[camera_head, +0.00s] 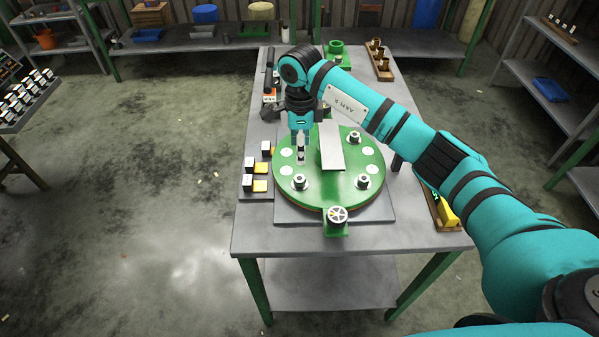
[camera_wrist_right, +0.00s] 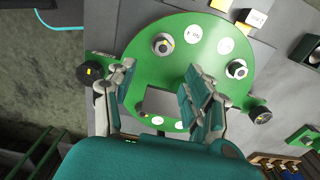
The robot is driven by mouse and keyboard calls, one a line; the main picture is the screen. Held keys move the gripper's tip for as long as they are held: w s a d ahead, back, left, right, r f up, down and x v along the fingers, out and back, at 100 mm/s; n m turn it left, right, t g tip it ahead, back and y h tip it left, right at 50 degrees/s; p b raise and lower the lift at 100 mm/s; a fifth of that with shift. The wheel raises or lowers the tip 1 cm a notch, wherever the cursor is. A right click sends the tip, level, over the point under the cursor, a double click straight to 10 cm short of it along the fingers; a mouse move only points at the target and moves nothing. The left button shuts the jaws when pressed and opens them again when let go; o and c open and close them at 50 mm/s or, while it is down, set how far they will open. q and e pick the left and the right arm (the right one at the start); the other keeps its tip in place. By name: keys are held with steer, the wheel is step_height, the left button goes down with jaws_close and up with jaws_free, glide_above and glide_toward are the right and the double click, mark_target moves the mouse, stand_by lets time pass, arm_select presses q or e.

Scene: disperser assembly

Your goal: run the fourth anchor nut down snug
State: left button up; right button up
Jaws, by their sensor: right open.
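The green round disc (camera_head: 335,195) lies on a grey plate on the table, with several metal anchor nuts on it. Nuts show at the front left (camera_head: 300,181), front right (camera_head: 364,181) and back right (camera_head: 354,137). My right gripper (camera_head: 301,152) points down over the disc's left-back part, and its fingers hide what stands beneath them. In the right wrist view the gripper (camera_wrist_right: 158,75) is open, its fingers apart. Two nuts show beyond the fingers, one at the top (camera_wrist_right: 163,43) and one at the right (camera_wrist_right: 237,69). I cannot tell which nut is the fourth. My left gripper is not in view.
A grey upright plate (camera_head: 331,147) stands mid-disc, close to my right gripper. A wooden rack (camera_head: 380,62) and green part (camera_head: 337,48) stand at the back.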

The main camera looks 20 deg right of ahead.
steer(key=p, duration=0.1)
glide_above(300, 179)
step_height(300, 179, down, 4)
steer(key=shift+f, duration=0.15)
step_height(300, 179, down, 5)
steer(key=shift+s+r+p, duration=0.1)
steer(key=shift+p, duration=0.5)
step_height(300, 179, down, 2)
steer(key=shift+f, duration=0.45)
steer(key=c, duration=0.5)
jaws_close()
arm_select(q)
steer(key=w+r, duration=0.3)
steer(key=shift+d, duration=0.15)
